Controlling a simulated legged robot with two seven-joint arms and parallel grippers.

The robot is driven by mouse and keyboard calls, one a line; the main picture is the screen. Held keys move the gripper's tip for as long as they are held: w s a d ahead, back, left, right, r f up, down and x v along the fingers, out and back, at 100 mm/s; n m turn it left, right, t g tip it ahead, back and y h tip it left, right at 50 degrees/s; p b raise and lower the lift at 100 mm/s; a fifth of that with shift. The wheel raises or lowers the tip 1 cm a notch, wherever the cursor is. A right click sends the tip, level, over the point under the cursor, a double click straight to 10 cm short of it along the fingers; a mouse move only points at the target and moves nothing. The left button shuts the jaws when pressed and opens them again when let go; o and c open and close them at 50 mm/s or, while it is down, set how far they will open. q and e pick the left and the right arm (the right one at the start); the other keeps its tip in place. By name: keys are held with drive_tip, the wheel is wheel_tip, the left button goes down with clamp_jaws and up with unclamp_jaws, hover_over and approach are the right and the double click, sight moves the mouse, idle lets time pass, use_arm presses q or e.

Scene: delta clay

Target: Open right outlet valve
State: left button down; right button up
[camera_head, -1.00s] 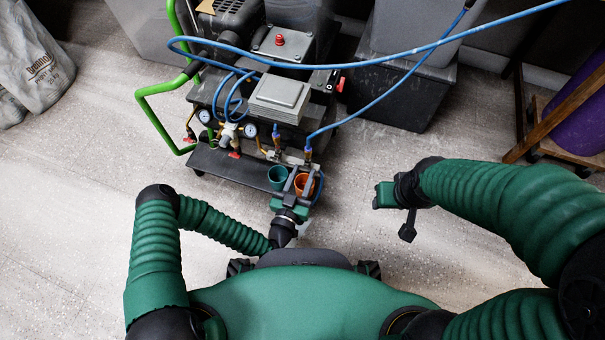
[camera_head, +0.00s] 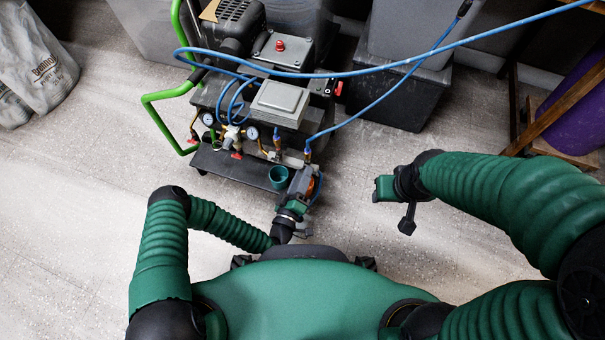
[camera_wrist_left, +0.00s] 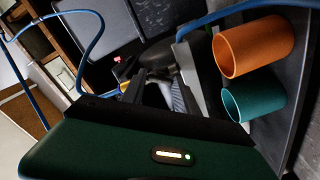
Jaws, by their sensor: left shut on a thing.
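The right outlet valve (camera_head: 307,154) is at the front right of the compressor, below a blue hose fitting; its handle is hidden by my gripper. My left gripper (camera_head: 305,174) reaches up to it from below, with its jaws shut on the valve. In the left wrist view the dark fingers (camera_wrist_left: 160,92) are close together, and what lies between them is hard to see. My right gripper (camera_head: 384,188) hangs apart to the right, over bare floor; its jaws are too unclear to read.
A teal cup (camera_head: 278,176) stands on the compressor's front shelf (camera_head: 225,162), left of my left gripper. An orange cup (camera_wrist_left: 254,47) is beside it, mostly hidden in the head view. Gauges and a green handle (camera_head: 160,97) are to the left. Blue hoses cross above.

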use_arm(q)
drive_tip(key=shift+a+f+n, duration=0.1)
drive_tip(key=shift+n, duration=1.7)
drive_tip(key=shift+a+n, duration=0.1)
drive_tip(key=shift+n, duration=1.7)
drive_tip(key=c, duration=0.9)
unclamp_jaws()
drive_tip(key=shift+d, duration=0.1)
